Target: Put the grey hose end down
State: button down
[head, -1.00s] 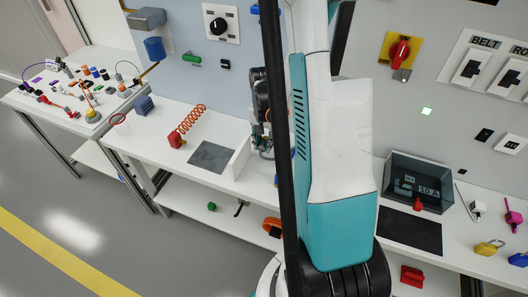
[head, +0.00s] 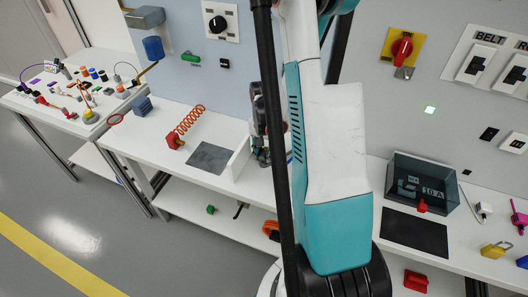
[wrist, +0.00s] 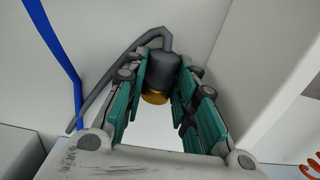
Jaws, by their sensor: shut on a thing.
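The grey hose end (wrist: 168,72) is a dark grey cylinder with a brass-coloured tip (wrist: 154,97), seen in the wrist view. A grey hose bends off its top and runs down to the left. My gripper (wrist: 165,84) has its teal-padded fingers on both sides of the cylinder and is shut on it. In the head view my gripper (head: 262,152) is low over the white bench, just right of a white upright panel (head: 239,158). My arm hides most of it there, and the hose end cannot be made out. I cannot tell whether the tip touches a surface.
A blue strip (wrist: 58,55) runs down at the left of the wrist view, near the hose. Left of the panel are a grey mat (head: 210,157) and a red block (head: 175,142) with an orange coil. A clear dark box (head: 422,185) stands at the right.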

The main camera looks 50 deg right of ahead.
aim_at(264, 152)
jog(key=shift+f, duration=0.2)
jog(key=c, duration=1.3)
grip_release()
jog(key=shift+r, duration=0.1)
notch_tip(264, 152, up, 13)
jog(key=p, duration=0.6)
